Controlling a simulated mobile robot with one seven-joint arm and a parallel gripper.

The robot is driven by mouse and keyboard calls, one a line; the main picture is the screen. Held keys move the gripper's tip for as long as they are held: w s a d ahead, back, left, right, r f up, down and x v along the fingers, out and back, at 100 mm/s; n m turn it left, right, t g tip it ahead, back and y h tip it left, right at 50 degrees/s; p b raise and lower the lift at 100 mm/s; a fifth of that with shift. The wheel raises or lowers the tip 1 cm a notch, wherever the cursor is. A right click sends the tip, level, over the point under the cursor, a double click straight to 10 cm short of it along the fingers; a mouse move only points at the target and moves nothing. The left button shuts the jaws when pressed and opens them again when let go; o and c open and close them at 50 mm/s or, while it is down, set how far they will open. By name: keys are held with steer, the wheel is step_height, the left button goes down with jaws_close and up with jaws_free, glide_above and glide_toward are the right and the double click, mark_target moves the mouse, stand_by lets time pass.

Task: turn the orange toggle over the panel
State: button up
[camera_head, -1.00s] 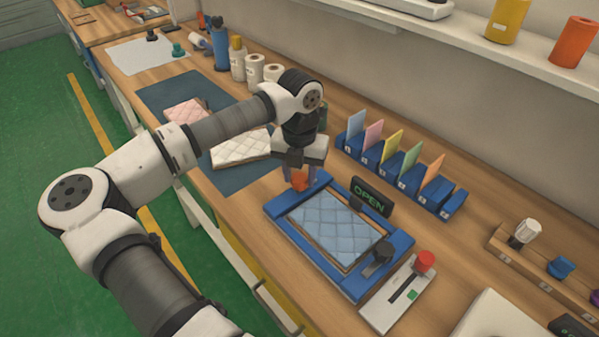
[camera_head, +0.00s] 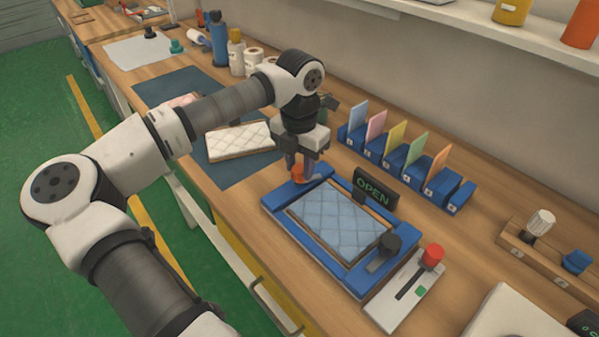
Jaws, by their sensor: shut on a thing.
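The orange toggle (camera_head: 298,173) is at the far left corner of the blue frame (camera_head: 279,203). My gripper (camera_head: 302,172) points down over that corner, with its fingers shut on the toggle. The fingers hide part of the toggle. The panel (camera_head: 340,221) is light blue and quilted, and lies flat inside the blue frame. A black toggle (camera_head: 388,245) sits at the near right corner of the frame. A small sign (camera_head: 373,187) behind the frame reads OPEN in green.
A white lever box with a red knob (camera_head: 432,255) stands right of the frame. A blue rack (camera_head: 452,196) with several coloured cards stands behind. A cream quilted panel (camera_head: 240,141) lies on a dark mat (camera_head: 178,91) at left. Bare wood lies left of the frame.

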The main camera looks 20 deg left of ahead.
mark_target(299, 169)
steer(key=m+b, duration=0.2)
steer(key=m, duration=0.1)
steer(key=shift+f+m+b, duration=0.15)
steer(key=shift+m+b, duration=0.15)
steer(key=shift+m, duration=0.1)
steer(key=m+b, duration=0.1)
steer(key=m, duration=0.2)
steer(key=shift+m+b, duration=0.3)
steer(key=shift+b, duration=0.05)
steer(key=m+b, duration=0.1)
steer(key=m, duration=0.5)
steer(key=shift+w+b, duration=0.1)
steer(key=shift+b, duration=0.2)
steer(key=shift+r+m, duration=0.2)
steer(key=shift+m, duration=0.1)
steer(key=o, duration=1)
steer(key=shift+c, duration=0.2)
step_height(299, 169, up, 14)
steer(key=shift+b, duration=0.3)
steer(key=shift+f, duration=0.2)
